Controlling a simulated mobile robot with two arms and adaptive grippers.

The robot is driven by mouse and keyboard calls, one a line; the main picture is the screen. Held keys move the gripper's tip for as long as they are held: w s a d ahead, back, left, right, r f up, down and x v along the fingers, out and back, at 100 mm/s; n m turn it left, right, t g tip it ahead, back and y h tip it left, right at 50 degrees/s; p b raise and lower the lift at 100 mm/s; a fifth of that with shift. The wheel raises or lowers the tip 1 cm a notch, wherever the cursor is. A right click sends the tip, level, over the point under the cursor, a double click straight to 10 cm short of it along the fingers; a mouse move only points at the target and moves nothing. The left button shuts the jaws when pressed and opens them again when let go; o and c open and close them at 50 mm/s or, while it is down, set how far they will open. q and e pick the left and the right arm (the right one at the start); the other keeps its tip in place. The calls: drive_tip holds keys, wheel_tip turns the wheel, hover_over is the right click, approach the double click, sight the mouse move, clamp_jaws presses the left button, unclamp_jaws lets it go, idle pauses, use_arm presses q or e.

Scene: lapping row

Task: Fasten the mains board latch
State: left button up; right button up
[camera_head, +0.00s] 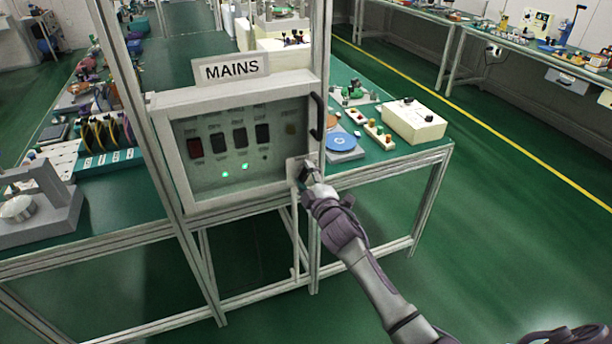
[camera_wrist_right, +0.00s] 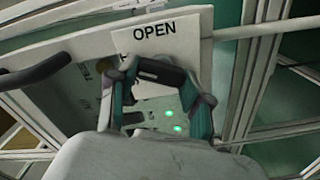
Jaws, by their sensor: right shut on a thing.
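The mains board (camera_head: 178,185) is a pale-framed panel with a row of dark switches, one of them red, and two lit green lamps. A MAINS sign (camera_head: 231,68) stands on top. The latch (camera_head: 293,170) is at its lower right corner, with a pale plate. My right gripper (camera_head: 308,173) is at the latch, its fingers around a dark lever. In the right wrist view the fingers (camera_wrist_right: 160,104) close about that dark latch lever (camera_wrist_right: 155,70), below a plate reading OPEN (camera_wrist_right: 155,30). The lever's far side is hidden. My left gripper is out of view.
A black door handle (camera_head: 317,116) stands at the board's right edge. A green-topped bench (camera_head: 380,157) behind carries a blue disc (camera_head: 341,141) and a cream box (camera_head: 413,121). Aluminium posts stand close around the board. The floor (camera_head: 500,240) at right is clear.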

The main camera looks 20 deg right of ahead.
drive_tip(key=n, duration=0.5)
drive_tip(key=shift+f, duration=0.15)
drive_tip(key=shift+n, duration=0.3)
idle(0.3)
drive_tip(key=o, duration=1.2)
drive_tip(key=shift+c, duration=0.2)
drive_tip(key=s, duration=1.2)
drive_tip(key=shift+a, duration=0.1)
